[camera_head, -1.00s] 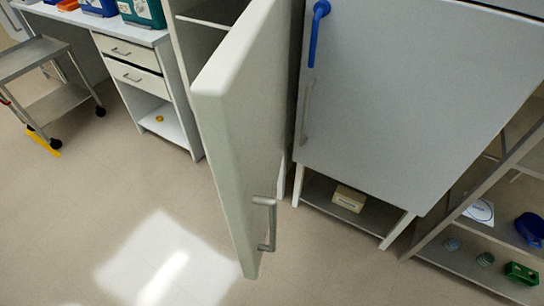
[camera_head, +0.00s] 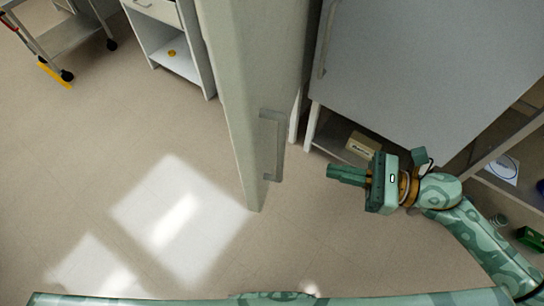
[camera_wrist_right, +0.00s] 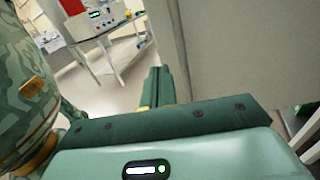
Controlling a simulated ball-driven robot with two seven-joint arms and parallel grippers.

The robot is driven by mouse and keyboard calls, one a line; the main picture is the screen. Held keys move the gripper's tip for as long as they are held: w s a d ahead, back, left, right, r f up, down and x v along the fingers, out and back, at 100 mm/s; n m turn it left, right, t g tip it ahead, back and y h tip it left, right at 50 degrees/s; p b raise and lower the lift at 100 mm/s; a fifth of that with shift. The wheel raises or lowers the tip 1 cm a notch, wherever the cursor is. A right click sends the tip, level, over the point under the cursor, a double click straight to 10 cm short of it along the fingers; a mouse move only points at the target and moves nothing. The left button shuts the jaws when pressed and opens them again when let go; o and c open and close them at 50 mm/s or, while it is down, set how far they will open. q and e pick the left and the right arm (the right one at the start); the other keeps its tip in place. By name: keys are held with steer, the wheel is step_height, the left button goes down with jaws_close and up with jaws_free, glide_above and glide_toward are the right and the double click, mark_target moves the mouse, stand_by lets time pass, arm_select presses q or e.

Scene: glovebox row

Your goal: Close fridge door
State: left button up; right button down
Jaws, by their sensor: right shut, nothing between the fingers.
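The fridge door (camera_head: 238,95) stands wide open in the head view, seen nearly edge-on. Its grey bar handle (camera_head: 272,145) is on the side facing right. My right gripper (camera_head: 331,171) is shut and empty, to the right of the handle and apart from it, with its fingers pointing left. In the right wrist view my shut green fingers (camera_wrist_right: 158,84) point ahead, and a large pale panel (camera_wrist_right: 240,50) fills the right side. My left gripper is not in view. The inside of the fridge is hidden.
A grey cabinet (camera_head: 425,70) stands right behind the door, with a small box (camera_head: 362,144) on the shelf below. A shelf rack is at far right. A drawer unit (camera_head: 172,45) and a trolley (camera_head: 68,35) stand at left. The floor (camera_head: 110,150) left of the door is clear.

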mark_target(256, 152)
steer(key=shift+n, duration=0.3)
steer(key=x, duration=1.4)
steer(key=shift+d, duration=0.1)
